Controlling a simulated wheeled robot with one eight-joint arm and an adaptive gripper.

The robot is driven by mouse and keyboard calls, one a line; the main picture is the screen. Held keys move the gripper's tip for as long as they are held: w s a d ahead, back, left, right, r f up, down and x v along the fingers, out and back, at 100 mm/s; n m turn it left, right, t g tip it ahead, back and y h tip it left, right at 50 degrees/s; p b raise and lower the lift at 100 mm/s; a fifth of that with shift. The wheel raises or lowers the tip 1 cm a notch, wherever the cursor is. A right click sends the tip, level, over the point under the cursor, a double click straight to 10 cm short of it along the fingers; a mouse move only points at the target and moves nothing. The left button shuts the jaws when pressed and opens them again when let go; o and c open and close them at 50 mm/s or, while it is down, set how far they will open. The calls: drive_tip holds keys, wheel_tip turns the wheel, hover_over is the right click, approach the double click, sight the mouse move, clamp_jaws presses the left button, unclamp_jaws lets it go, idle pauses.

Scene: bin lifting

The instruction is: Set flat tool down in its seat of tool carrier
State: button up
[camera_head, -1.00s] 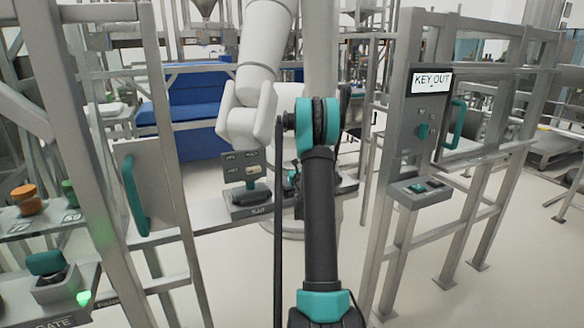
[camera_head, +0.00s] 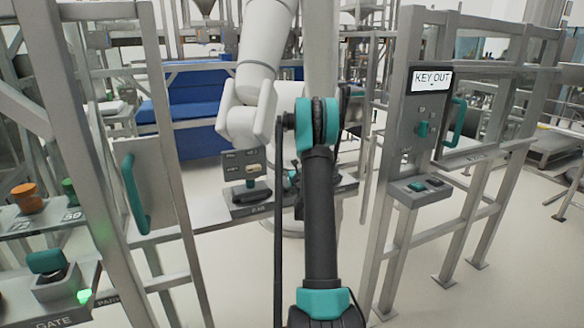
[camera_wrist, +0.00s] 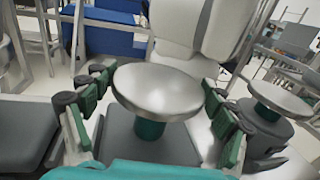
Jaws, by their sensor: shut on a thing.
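In the wrist view, a round, flat metal disc on a teal neck (camera_wrist: 160,92), which looks like the flat tool, sits between the green-padded fingers of my gripper (camera_wrist: 156,100). My gripper is shut on it. A grey block (camera_wrist: 118,145) shows below the disc; I cannot tell whether the neck touches it. In the head view, a grey shelf between the posts (camera_head: 205,212), possibly the tool carrier, lies beyond my arm. My arm hides most of my gripper and the held tool there. The seat itself is not clearly visible.
A second metal disc on a dark round base (camera_wrist: 278,100) stands close on the right in the wrist view. A small dark panel (camera_head: 243,165) stands on the shelf. A white robot arm (camera_head: 255,110) rises behind it. Metal posts (camera_head: 395,190) flank my arm.

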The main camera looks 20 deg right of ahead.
drive_tip(key=o, duration=1.7)
drive_tip(key=shift+o, duration=0.2)
drive_tip(key=s+a, duration=0.2)
drive_tip(key=s, duration=1)
